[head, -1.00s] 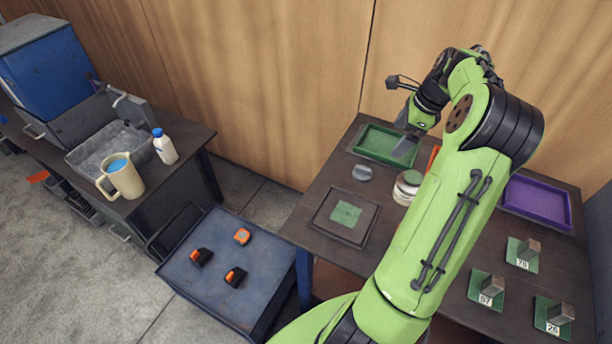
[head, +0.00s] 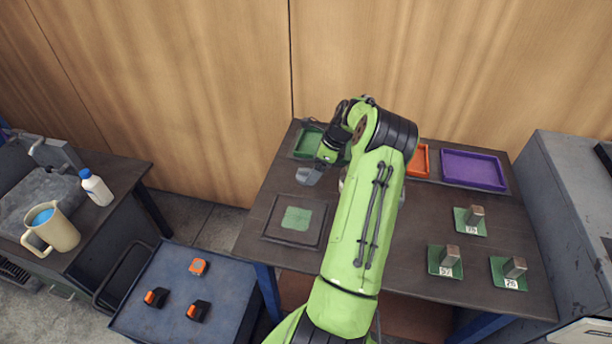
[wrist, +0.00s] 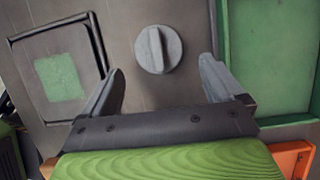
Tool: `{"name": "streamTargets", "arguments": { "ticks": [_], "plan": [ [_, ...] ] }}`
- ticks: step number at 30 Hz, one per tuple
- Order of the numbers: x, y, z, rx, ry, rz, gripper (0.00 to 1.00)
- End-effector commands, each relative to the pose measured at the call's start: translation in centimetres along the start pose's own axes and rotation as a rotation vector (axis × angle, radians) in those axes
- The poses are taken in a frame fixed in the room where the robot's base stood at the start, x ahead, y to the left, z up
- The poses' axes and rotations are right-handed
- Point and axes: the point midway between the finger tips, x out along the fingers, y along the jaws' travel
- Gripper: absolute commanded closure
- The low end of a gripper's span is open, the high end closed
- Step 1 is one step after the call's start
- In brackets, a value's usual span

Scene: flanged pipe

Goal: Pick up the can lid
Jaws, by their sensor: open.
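The can lid (wrist: 146,52) is a round grey disc with a raised bar across its middle. It lies flat on the dark table in the wrist view. My gripper (wrist: 161,70) is open, its fingers to the left and right of the lid's near side and apart from it. Nothing is between the fingers. The can is almost wholly hidden behind my arm.
The green tray (wrist: 270,60) is right of the lid, the dark frame with a green square (wrist: 60,77) left. An orange tray (head: 421,160), a purple tray (head: 474,169) and metal blocks on green plates (head: 449,257) stand on the table's right part.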

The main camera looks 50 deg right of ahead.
Motion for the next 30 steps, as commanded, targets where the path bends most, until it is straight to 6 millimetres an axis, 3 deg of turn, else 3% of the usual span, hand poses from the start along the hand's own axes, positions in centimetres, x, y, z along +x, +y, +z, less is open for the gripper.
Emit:
{"name": "streamTargets", "arguments": {
  "ticks": [1, 4, 10, 21, 30],
  "plan": [
    [1.4, 0.1, 0.0, -0.001, 0.000, 0.005, 0.06],
    [2.9, 0.1, 0.0, -0.001, 0.000, 0.003, 0.06],
    [2.9, 0.1, 0.0, -0.001, 0.000, 0.000, 0.06],
    [2.9, 0.1, 0.0, -0.001, 0.000, 0.001, 0.63],
    [2.5, 0.0, 0.2, -0.002, 0.000, 0.000, 0.65]
  ]
}}
